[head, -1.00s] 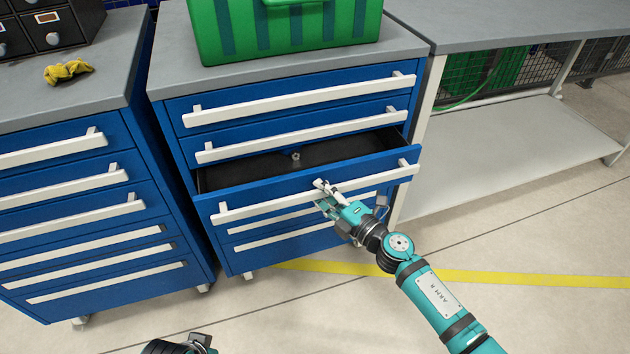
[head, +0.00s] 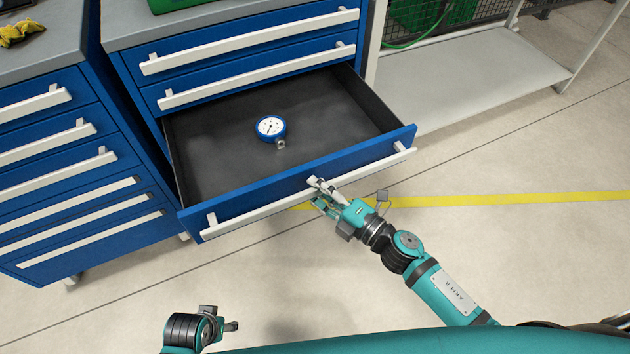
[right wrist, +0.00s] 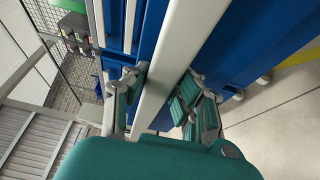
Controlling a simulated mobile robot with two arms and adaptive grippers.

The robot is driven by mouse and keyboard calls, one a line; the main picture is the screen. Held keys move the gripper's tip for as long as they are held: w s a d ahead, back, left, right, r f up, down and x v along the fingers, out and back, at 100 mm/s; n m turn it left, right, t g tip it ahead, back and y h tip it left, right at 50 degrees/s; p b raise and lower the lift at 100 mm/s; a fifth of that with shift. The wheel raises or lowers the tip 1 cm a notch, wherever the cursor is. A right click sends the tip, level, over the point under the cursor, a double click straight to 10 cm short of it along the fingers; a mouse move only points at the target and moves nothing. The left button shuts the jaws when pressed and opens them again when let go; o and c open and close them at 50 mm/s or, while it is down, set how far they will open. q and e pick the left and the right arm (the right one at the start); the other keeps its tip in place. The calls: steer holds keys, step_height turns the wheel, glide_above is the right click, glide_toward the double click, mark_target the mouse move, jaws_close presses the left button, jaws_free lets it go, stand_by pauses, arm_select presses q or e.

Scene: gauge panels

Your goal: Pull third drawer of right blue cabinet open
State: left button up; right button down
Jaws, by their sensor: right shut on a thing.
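The third drawer (head: 225,175) of the right blue cabinet (head: 125,70) is pulled far out, its dark interior exposed. A round blue-rimmed gauge (head: 270,127) with a white dial lies inside on the drawer floor. My right gripper (head: 318,190) is shut on the long white drawer handle (head: 250,217) near its middle. In the right wrist view its fingers (right wrist: 158,88) sit on both sides of the handle (right wrist: 178,50). My left gripper (head: 222,326) shows at the bottom left, away from the cabinet; its jaw state is unclear.
The two drawers above, with white handles (head: 258,75), are shut. Another blue cabinet (head: 60,170) stands close on the left, with a yellow glove (head: 20,33) on top. A grey shelf bench (head: 470,75) stands at the right. The floor (head: 480,160) in front is clear.

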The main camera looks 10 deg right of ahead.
steer(key=shift+s, duration=0.15)
steer(key=c, duration=1)
jaws_free()
steer(key=shift+c, duration=0.2)
steer(key=v, duration=1.2)
